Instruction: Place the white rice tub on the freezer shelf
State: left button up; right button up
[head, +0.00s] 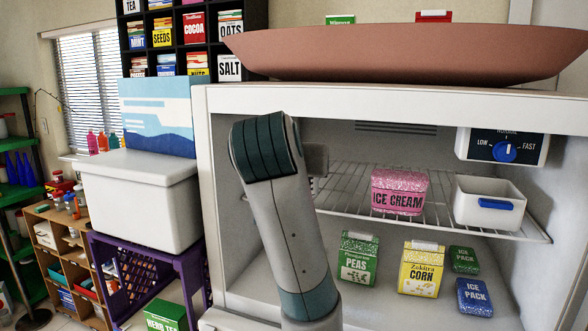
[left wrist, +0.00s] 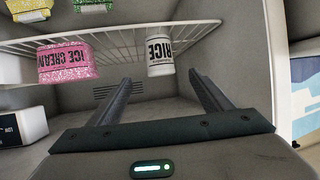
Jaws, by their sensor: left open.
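The white rice tub (left wrist: 160,54) shows in the left wrist view, which is upside down. It appears to stand upright on the wire freezer shelf (left wrist: 115,38), beside the pink ice cream tub. In the head view my left arm hides the rice tub, and the wire shelf (head: 345,202) runs behind that arm. My left gripper (left wrist: 161,78) is open, with its two fingers apart and nothing held between them. The rice tub is just beyond the fingertips, roughly in line with the gap. My right gripper is not in view.
The ice cream tub (head: 398,193) and a white bin (head: 488,206) stand on the shelf. Peas (head: 357,262), corn (head: 417,270) and ice packs (head: 474,297) are below. A control box (head: 501,147) hangs at the right wall. A brown tray (head: 400,50) lies on top.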

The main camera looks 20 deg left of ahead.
pick_arm(q)
jog(key=shift+s+d, duration=0.1)
jog(key=shift+s, duration=0.8)
dwell(1.1)
jog(key=shift+f, duration=0.15)
